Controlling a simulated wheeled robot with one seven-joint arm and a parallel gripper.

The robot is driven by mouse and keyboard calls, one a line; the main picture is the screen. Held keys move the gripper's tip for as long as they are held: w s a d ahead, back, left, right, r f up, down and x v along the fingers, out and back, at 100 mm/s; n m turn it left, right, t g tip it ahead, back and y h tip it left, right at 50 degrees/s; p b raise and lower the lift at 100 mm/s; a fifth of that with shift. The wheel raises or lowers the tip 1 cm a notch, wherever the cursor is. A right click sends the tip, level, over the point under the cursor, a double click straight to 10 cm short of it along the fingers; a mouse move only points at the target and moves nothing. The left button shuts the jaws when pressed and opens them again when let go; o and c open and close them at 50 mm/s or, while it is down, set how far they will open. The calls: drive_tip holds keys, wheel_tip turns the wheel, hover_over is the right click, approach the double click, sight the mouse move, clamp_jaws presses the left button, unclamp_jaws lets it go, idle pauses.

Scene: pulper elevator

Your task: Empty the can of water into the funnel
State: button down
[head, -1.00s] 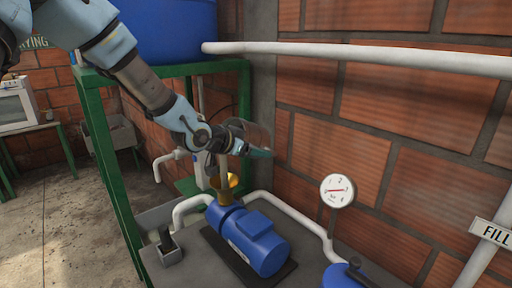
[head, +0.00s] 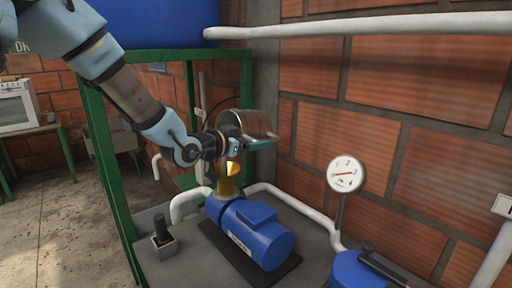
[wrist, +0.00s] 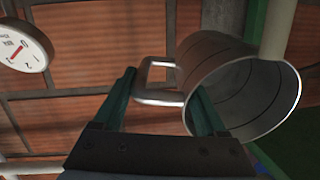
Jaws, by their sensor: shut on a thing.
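The metal can (head: 262,123) is a grey cylinder held up beside the brick wall, above and slightly right of the funnel. In the wrist view the can (wrist: 222,72) lies tilted, its round mouth open to the lower right; I cannot make out water inside. My gripper (head: 246,146) is shut on the can's loop handle (wrist: 157,80), which shows between the two green fingers (wrist: 165,98). The brass-yellow funnel (head: 229,186) stands on the blue pump, just below my wrist, which partly hides it.
The blue pump (head: 262,238) sits on a grey bench with white pipes around it. A pressure gauge (head: 345,174) stands to the right. A green frame (head: 107,160) carrying a blue tank (head: 160,22) is at the left. The brick wall is close behind the can.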

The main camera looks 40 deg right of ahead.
drive_tip(key=shift+a+f+h+b, duration=0.45)
drive_tip(key=shift+h+b, duration=0.5)
drive_tip(key=shift+b, duration=1.75)
drive_tip(key=shift+a+f+h+b, duration=0.25)
drive_tip(key=shift+f+h+b, duration=0.5)
drive_tip(key=shift+b, duration=1.95)
drive_tip(key=h+b, duration=0.1)
drive_tip(key=b, duration=0.2)
drive_tip(key=a+h+b, duration=0.1)
drive_tip(key=b, duration=0.1)
drive_tip(key=r+h+b, duration=0.1)
drive_tip(key=b, duration=0.2)
drive_tip(key=shift+s+a+h+b, duration=0.1)
drive_tip(key=shift+a+h+b, duration=0.15)
drive_tip(key=shift+h+b, duration=0.15)
drive_tip(key=shift+a+r+h+b, duration=0.3)
drive_tip(key=shift+h+b, duration=0.2)
drive_tip(key=shift+b, duration=0.55)
drive_tip(key=shift+d+f, duration=0.1)
drive_tip(key=shift+d, duration=0.05)
